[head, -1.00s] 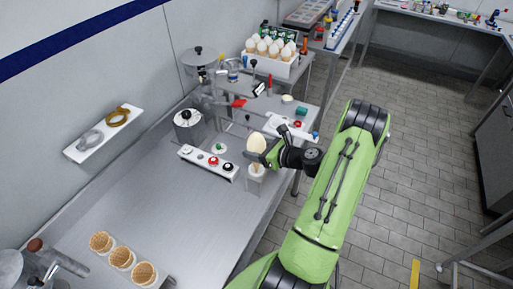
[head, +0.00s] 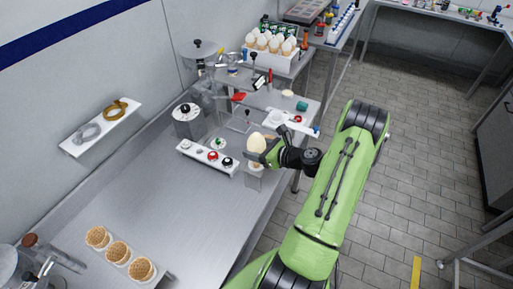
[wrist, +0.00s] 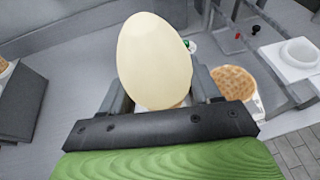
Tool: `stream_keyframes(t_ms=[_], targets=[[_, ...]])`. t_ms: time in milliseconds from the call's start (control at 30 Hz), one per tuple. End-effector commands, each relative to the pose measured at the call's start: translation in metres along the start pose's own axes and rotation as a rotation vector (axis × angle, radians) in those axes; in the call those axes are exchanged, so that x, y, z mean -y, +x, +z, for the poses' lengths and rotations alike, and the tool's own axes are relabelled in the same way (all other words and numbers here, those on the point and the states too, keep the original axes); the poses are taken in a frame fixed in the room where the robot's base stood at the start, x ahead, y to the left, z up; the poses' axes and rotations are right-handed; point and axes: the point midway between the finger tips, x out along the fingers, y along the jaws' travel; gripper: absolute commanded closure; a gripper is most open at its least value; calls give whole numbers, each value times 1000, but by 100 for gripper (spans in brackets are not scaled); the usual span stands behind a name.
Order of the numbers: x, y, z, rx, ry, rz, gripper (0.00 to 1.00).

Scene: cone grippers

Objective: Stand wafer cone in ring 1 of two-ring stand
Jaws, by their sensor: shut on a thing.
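My gripper (head: 265,154) is shut on a wafer cone topped with a pale cream, egg-shaped scoop (head: 257,143). In the wrist view the scoop (wrist: 153,60) rises between the two fingers, and only a sliver of cone shows beneath it. A small white stand (head: 254,180) is below my gripper, near the bench's right edge. In the wrist view another wafer-textured thing (wrist: 233,83) sits to the right of the fingers, apart from them. The gripper hides much of the stand, so I cannot tell its rings apart.
A white strip with coloured knobs (head: 208,158) lies left of my gripper. Several waffle pieces (head: 118,253) lie at the front left. A white crate of topped cones (head: 267,60) stands at the back. The bench middle (head: 180,215) is clear.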

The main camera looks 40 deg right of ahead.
Motion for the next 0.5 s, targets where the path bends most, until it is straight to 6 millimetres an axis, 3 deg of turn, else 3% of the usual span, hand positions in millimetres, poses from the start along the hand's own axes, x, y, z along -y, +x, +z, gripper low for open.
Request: stream_keyframes(t_ms=[500], targets=[[0, 6, -16, 0, 0, 0, 50]])
